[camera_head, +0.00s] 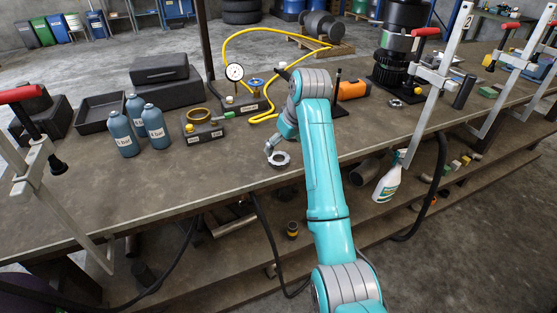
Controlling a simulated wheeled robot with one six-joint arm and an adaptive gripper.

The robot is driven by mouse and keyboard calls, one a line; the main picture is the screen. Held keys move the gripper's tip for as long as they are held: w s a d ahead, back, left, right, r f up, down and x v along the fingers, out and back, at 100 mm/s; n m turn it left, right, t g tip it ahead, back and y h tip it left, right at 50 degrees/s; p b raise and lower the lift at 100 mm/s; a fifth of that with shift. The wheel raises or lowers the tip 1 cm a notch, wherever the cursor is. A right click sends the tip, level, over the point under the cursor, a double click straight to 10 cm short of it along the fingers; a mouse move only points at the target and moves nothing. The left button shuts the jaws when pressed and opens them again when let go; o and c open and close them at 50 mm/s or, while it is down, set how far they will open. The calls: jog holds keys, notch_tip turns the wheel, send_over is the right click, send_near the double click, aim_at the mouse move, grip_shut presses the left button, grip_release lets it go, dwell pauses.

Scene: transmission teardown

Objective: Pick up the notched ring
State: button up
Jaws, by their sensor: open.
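A small grey metal ring (279,160) with an uneven outline, which looks like the notched ring, lies near the front edge of the workbench. My gripper (271,149) is open and points down just above and behind the ring, with its grey fingers close to it. The picture is too small to tell whether the fingers touch the ring. Another small dark ring (396,103) lies farther right, near the black stacked parts.
Three blue-grey bottles (154,122) and a block with a brass ring (200,117) stand to the left. A pressure gauge (235,72) with a yellow hose (226,45) is behind. A spray bottle (387,182) stands below the front edge. Clamps (435,80) rise at the right.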

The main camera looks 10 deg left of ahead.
aim_at(278, 161)
jog(key=shift+x, duration=2.95)
jog(key=c, duration=1.5)
jog(key=shift+r, duration=0.15)
